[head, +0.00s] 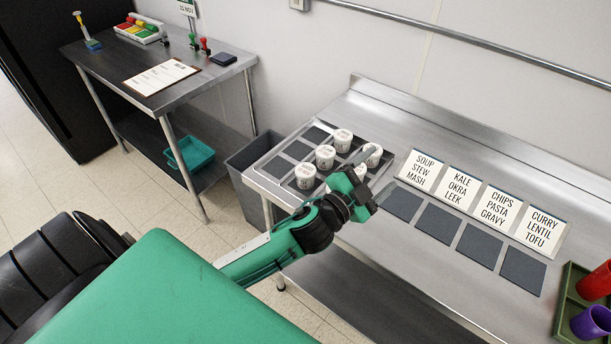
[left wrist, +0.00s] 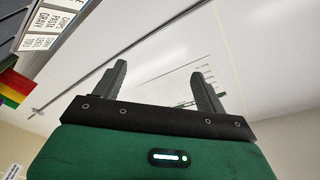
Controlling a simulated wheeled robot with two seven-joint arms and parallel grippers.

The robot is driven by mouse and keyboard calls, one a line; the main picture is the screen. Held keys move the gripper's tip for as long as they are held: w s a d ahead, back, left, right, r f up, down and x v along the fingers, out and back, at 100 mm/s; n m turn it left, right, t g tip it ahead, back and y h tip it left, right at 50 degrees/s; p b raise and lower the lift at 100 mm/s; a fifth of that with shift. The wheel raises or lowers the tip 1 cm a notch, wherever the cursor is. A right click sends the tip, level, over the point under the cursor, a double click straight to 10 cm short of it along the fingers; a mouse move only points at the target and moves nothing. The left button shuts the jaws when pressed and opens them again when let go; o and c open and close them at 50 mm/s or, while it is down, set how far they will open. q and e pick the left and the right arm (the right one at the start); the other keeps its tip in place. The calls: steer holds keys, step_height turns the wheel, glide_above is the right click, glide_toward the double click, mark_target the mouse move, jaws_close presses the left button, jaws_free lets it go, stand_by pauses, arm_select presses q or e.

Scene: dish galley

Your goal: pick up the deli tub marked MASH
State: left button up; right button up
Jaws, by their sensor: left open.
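Several white lidded deli tubs stand in a grey compartment tray (head: 257,176) at the left end of the steel counter. They include a back tub (head: 343,140), a middle tub (head: 325,157), a front tub (head: 305,177) and a right tub (head: 373,152). Their lid print is too small to read, so I cannot tell which is marked MASH. My left gripper (head: 384,169) is open above the tray's right edge, beside the tubs, and partly hides those at the right. Its two fingers (left wrist: 162,74) stand apart with nothing between them in the left wrist view. My right gripper is not in view.
Several label cards stand on the counter behind dark square mats (head: 445,223); the leftmost card (head: 424,170) reads SOUP, STEW, MASH. A green tray (head: 567,315) with red and purple cups is at the right. A side table (head: 185,100) holds a clipboard and stamps.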

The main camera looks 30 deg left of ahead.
arm_select(q)
steer(key=d+r+m+g+h, duration=0.4)
steer(key=d+r+m+h, duration=0.35)
steer(key=m+h, duration=0.45)
steer(key=m+g+y, duration=1.5)
steer(key=y, duration=0.2)
glide_above(306, 169)
step_height(306, 169, down, 8)
step_height(306, 169, down, 8)
steer(key=p, duration=0.3)
steer(key=shift+d, duration=0.1)
steer(key=shift+f+p, duration=0.4)
steer(key=shift+p, duration=0.15)
step_height(306, 169, down, 3)
steer(key=shift+f+p, duration=0.15)
steer(key=shift+p, duration=0.75)
steer(key=shift+f, duration=0.55)
steer(key=c, duration=1)
